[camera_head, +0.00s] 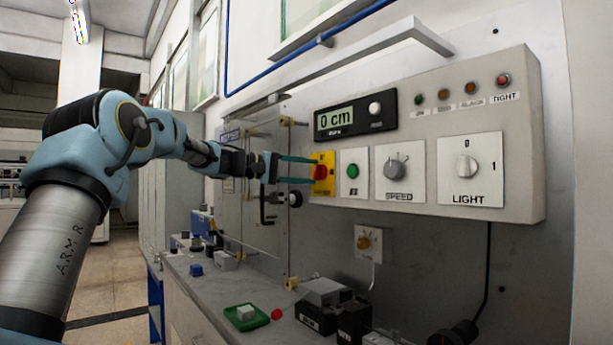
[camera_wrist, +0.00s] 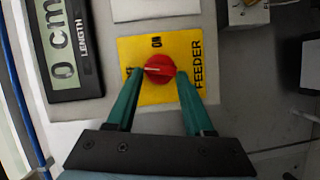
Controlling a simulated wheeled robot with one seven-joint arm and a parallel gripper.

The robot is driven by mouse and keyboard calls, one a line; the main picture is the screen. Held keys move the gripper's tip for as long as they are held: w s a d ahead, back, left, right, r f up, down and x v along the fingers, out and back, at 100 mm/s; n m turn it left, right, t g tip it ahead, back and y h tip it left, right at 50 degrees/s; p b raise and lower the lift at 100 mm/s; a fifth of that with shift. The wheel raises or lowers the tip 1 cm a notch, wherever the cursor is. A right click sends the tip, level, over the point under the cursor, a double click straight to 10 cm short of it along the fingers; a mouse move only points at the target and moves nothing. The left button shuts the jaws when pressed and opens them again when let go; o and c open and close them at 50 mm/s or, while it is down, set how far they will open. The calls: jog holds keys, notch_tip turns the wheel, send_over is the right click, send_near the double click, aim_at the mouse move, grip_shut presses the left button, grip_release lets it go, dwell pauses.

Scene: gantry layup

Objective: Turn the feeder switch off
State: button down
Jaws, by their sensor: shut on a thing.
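The feeder switch is a red knob (camera_wrist: 160,69) on a yellow plate (camera_wrist: 158,98) lettered FEEDER. In the head view the red knob (camera_head: 320,172) sits at the left end of the control panel. My gripper (camera_wrist: 158,74) has its green fingers shut on the knob, one on each side. In the head view my gripper (camera_head: 313,170) reaches it from the left. The knob's white mark points left in the wrist view, towards a label partly hidden by a finger. An ON label (camera_wrist: 157,42) shows above the knob there, away from the mark.
Right of the switch are a green button (camera_head: 352,171), the SPEED knob (camera_head: 397,169) and the LIGHT switch (camera_head: 467,166). A display (camera_head: 336,120) reading 0 cm is above. The bench below holds a green tray (camera_head: 232,323) and black blocks.

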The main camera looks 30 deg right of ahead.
jog(key=shift+w+f+n+h+b, duration=0.15)
jog(key=shift+n+h+b, duration=0.3)
jog(key=shift+n, duration=0.55)
jog(key=shift+c, duration=1.4)
grip_release()
jog(key=shift+a, duration=0.1)
jog(key=w+a+b, duration=0.2)
jog(key=a, duration=0.8)
jog(key=shift+a+b, duration=0.25)
jog(key=shift+b, duration=0.15)
jog(key=shift+f, duration=0.1)
